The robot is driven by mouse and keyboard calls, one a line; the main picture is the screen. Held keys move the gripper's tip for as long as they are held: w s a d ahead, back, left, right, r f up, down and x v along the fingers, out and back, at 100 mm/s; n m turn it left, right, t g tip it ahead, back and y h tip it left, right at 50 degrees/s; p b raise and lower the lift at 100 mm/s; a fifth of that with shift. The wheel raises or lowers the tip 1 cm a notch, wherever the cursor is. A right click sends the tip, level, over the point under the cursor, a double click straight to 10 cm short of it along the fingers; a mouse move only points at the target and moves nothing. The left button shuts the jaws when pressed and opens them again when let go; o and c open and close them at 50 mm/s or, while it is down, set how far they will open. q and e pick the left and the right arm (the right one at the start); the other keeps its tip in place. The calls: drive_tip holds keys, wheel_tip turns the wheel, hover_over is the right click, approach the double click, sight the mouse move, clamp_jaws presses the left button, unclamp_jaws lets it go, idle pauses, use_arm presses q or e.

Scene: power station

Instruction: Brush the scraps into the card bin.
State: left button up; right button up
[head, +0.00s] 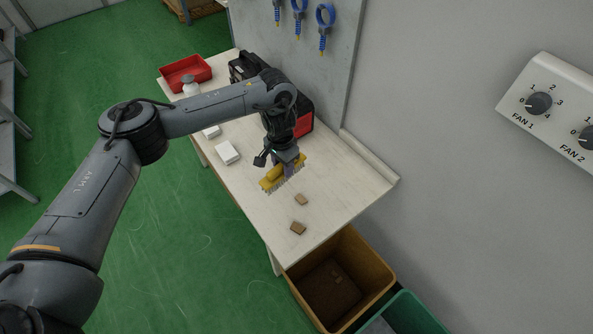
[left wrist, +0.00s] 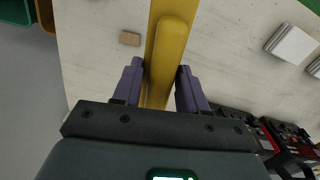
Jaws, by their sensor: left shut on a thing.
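My left gripper (head: 288,168) is shut on a yellow brush (head: 270,183), its pale bristles pointing down at the table. The left wrist view shows the brush handle (left wrist: 172,55) between the two purple fingers (left wrist: 158,88). Two small brown scraps lie on the pale table: one scrap (head: 301,199) just beyond the brush, another scrap (head: 298,228) nearer the table's end. One scrap (left wrist: 130,39) shows beside the brush in the left wrist view. An ochre bin (head: 375,257) stands below the table's end, with small brown pieces inside (head: 337,277). My right gripper is not in view.
A green bin (head: 418,310) stands beside the ochre one. White boxes (head: 227,152), a red tray (head: 186,74), a white bottle (head: 191,86) and a black-and-red case (head: 304,119) occupy the table's far part. The wall borders the table on the right.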

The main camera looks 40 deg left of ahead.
use_arm(q)
drive_tip(key=f, duration=0.1)
drive_tip(key=a+f+b, duration=0.1)
drive_tip(key=f, duration=0.1)
drive_tip(key=shift+s, duration=0.2)
drive_tip(key=shift+a+f+b, duration=0.15)
drive_tip(key=shift+f+b, duration=0.45)
drive_tip(key=shift+b, duration=0.2)
drive_tip(key=shift+f+b, duration=0.4)
drive_tip(key=shift+b, duration=0.05)
wheel_tip(320, 180, down, 4)
drive_tip(key=b, duration=0.5)
drive_tip(key=shift+f+b, duration=0.2)
drive_tip(key=shift+b, duration=0.15)
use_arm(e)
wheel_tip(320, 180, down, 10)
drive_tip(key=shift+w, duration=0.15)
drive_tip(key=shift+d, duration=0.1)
